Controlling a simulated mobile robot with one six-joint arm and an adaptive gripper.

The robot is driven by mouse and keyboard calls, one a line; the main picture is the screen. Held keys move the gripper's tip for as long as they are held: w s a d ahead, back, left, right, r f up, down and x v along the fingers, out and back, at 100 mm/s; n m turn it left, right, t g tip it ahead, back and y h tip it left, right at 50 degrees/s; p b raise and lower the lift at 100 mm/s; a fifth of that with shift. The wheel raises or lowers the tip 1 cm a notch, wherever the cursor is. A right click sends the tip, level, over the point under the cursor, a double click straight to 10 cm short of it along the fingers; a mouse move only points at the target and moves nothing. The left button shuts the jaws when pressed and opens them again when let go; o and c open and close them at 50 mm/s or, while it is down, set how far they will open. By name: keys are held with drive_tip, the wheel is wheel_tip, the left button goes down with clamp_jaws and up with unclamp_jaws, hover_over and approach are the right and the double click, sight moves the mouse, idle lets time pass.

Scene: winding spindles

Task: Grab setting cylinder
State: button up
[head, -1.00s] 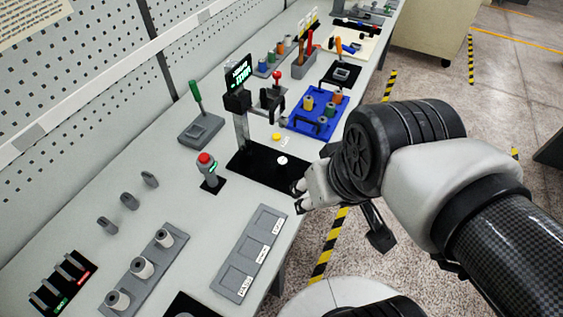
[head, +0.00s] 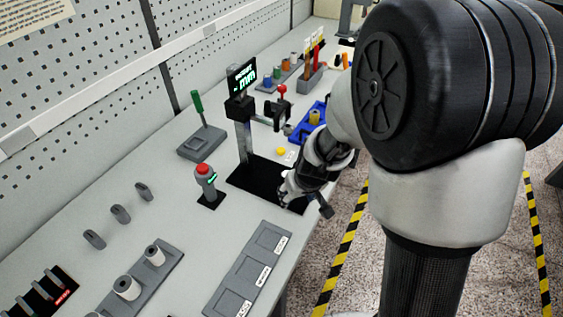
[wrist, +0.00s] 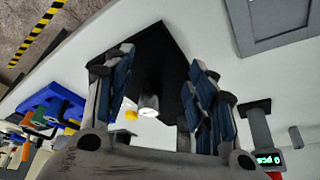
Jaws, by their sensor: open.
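The setting cylinder (wrist: 149,104), a small pale metallic cylinder, stands on the black base (wrist: 155,45) in the wrist view. It shows between the two fingers of my gripper (wrist: 160,62), which are apart and not visibly touching it. In the head view my gripper (head: 291,192) is low over the right part of the black base (head: 255,172) of the measuring stand. The cylinder does not show there; my gripper probably hides it.
The measuring stand (head: 243,140) with its display rises behind my gripper. A red-topped device (head: 204,180) stands to the left. A grey labelled tray (head: 250,270) lies in front.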

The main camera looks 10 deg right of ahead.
drive_tip(key=w, duration=0.8)
drive_tip(key=shift+w+a+f, duration=0.15)
drive_tip(key=shift+a+f, duration=0.15)
drive_tip(key=shift+a, duration=0.1)
drive_tip(key=shift+w+f, duration=0.1)
drive_tip(key=shift+f, duration=0.2)
drive_tip(key=shift+r, duration=0.1)
clamp_jaws()
